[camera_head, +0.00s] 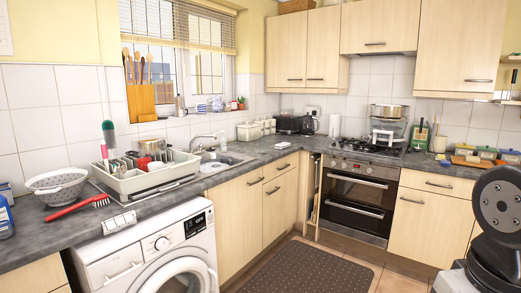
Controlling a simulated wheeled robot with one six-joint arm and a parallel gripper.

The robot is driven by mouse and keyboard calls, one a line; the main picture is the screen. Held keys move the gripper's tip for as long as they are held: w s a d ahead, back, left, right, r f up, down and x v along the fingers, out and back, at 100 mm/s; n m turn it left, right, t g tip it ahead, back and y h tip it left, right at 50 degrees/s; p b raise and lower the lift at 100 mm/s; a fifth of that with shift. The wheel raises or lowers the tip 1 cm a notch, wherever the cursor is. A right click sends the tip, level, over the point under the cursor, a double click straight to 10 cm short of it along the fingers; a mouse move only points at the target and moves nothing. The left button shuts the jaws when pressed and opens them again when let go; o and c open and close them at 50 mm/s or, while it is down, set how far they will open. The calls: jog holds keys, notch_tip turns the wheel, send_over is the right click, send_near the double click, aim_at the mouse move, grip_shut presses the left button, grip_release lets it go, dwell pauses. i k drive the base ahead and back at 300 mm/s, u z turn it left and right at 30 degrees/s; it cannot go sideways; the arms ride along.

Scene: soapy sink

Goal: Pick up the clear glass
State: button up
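I cannot make out a clear glass with certainty. The cream dish rack (150,181) on the left counter holds several small items, too crowded to tell apart, and a red item (150,149) shows among them. The sink (228,158) is just right of the rack, and its inside is mostly hidden. A dark and grey part of my arm stands at the right edge. My gripper's fingers are not in view.
A colander (57,184) and a red brush (77,208) lie left of the rack. A washing machine (155,254) stands under the counter. The oven (355,199) is at the back. A dark mat (301,268) lies on the open floor.

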aim_at(263, 140)
jog(key=u, duration=0.15)
jog(key=i, duration=1.4)
jog(key=u, duration=0.4)
jog(key=i, duration=1.6)
jog(key=z, duration=0.4)
jog(key=k, duration=0.65)
jog(key=z, duration=0.95)
jog(key=i, duration=1.7)
jog(key=u, duration=1)
jog(key=i, duration=0.75)
jog(key=u, duration=0.8)
